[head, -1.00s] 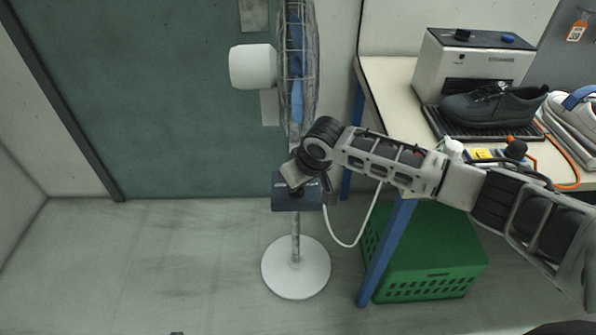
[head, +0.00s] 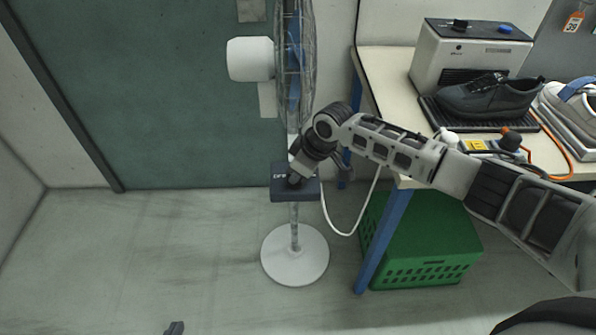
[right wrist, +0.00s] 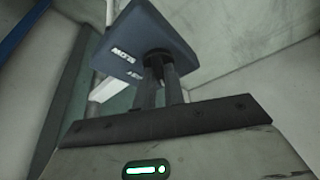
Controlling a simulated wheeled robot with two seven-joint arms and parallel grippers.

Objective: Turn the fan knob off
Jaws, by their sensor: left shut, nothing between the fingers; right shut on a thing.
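The standing fan's dark blue control box (head: 281,194) sits on its pole above a round white base (head: 295,256). White lettering, seemingly OFF, shows at the left of the box. My right gripper (head: 295,179) reaches down to the front of the box. In the right wrist view, its two fingers (right wrist: 160,82) are shut on the dark round fan knob (right wrist: 157,56) on the control box (right wrist: 145,25). The knob's pointer is hidden by the fingers. The tip of my left gripper (head: 175,328) shows at the bottom edge, shut and empty, away from the fan.
The fan cage (head: 296,70) and white motor housing (head: 250,59) stand above the box. A white cord hangs to the right. The workbench (head: 385,80) holds a machine, shoes and cables, with a green crate (head: 425,240) below. The left floor is clear.

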